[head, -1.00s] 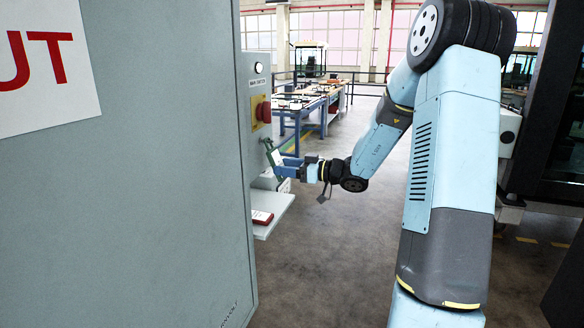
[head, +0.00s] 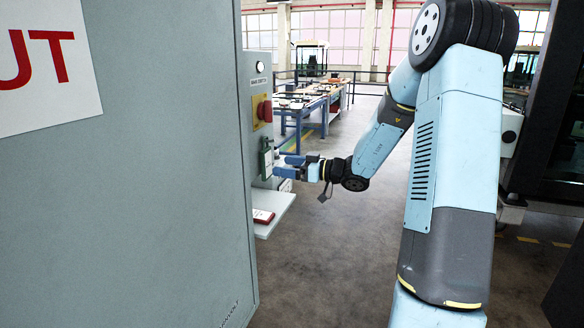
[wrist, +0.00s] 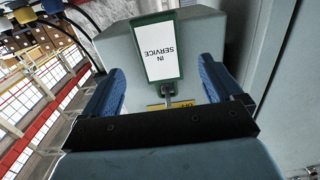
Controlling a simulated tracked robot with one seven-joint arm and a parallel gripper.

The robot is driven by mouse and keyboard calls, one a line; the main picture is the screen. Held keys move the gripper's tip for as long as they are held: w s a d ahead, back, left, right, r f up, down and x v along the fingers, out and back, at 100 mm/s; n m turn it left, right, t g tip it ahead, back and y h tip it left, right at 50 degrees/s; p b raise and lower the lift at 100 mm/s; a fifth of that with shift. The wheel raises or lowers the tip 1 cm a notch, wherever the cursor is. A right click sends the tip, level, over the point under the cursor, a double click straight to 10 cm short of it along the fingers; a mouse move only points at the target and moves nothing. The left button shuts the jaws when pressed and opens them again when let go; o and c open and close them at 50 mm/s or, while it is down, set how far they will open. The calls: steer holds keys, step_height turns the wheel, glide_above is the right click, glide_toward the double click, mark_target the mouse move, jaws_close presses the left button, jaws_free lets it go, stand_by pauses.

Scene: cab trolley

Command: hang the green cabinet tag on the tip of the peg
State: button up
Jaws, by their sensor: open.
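The green cabinet tag (head: 266,158) hangs upright against the grey switch box, below the red switch. In the wrist view its white "IN SERVICE" face (wrist: 158,50) appears upside down. A short grey piece, apparently the peg (wrist: 168,93), meets the tag's top edge. The tag seems to hang from it, but I cannot tell how far along it sits. My gripper (head: 283,166) is right of the tag in the head view. Its blue fingers (wrist: 160,70) are open, one on each side of the tag, with visible gaps.
A red-and-white tag (head: 262,216) lies on the small shelf (head: 277,218) below. The red rotary switch (head: 264,111) is above. A large grey cabinet door (head: 150,190) fills the left. Floor to the right is open, with blue workbenches (head: 310,105) behind.

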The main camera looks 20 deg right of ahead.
steer(key=v, duration=1.4)
steer(key=s+a+r+m+g+h, duration=0.25)
steer(key=s+a+g+h, duration=0.4)
steer(key=s+a, duration=0.75)
steer(key=s+d+r+m+t+h, duration=0.1)
steer(key=s+r+m+h, duration=0.1)
steer(key=s+m+h, duration=0.2)
steer(key=s+d+r+m+h, duration=0.2)
steer(key=s+m+h, duration=0.1)
steer(key=s, duration=0.7)
steer(key=shift+r+m+t+h, duration=0.35)
steer(key=shift+m, duration=0.3)
